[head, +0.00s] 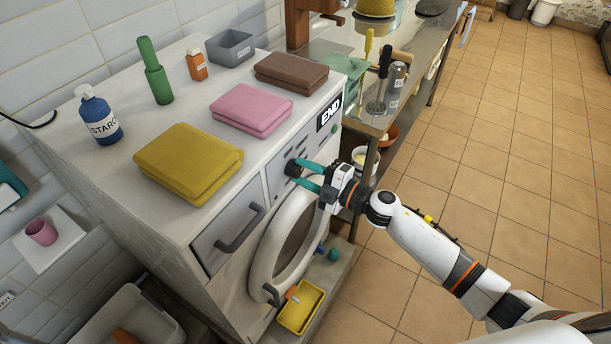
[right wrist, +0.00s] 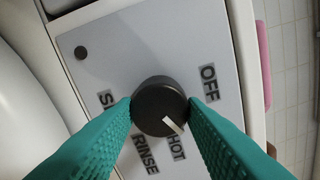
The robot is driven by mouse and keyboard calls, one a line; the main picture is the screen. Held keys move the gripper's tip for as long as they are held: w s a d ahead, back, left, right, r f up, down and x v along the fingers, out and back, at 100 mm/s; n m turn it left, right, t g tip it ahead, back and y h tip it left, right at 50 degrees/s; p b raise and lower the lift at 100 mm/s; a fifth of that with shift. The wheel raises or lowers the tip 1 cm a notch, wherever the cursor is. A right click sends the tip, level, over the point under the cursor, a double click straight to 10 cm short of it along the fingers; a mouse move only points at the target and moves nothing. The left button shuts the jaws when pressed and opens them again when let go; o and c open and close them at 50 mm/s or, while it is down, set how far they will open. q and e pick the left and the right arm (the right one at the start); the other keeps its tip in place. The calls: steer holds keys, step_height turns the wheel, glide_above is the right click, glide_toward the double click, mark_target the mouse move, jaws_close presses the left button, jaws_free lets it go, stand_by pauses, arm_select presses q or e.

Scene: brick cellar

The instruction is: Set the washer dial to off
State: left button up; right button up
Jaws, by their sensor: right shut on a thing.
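The washer (head: 160,235) stands against the tiled wall with its round door shut. Its black dial (right wrist: 160,106) is on the front panel, and it also shows in the head view (head: 292,169). The dial's white pointer is turned toward the HOT label (right wrist: 177,147). The OFF label (right wrist: 208,83) is up and to the right of the dial in the right wrist view. RINSE (right wrist: 145,155) is below, and another label beginning with S is partly hidden by a finger. My right gripper (head: 303,175) is shut on the dial, with a teal finger on each side. My left gripper is not in view.
Folded yellow (head: 190,165), pink (head: 252,108) and brown (head: 291,73) cloths lie on the washer top with bottles and a grey bin. A drawer handle (head: 240,229) sticks out left of the dial. A yellow tray (head: 301,307) is below. Right floor is clear.

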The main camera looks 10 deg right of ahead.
steer(key=n+b, duration=0.2)
steer(key=n, duration=0.4)
steer(key=shift+f+n+b, duration=0.1)
steer(key=shift+n+b, duration=0.2)
steer(key=shift+b, duration=0.05)
steer(key=n+b, duration=0.2)
steer(key=n, duration=0.4)
stand_by(0.4)
steer(key=o, duration=1)
steer(key=shift+r, duration=0.2)
steer(key=shift+b+v, duration=2.45)
steer(key=shift+v, duration=3.6)
steer(key=shift+a, duration=0.1)
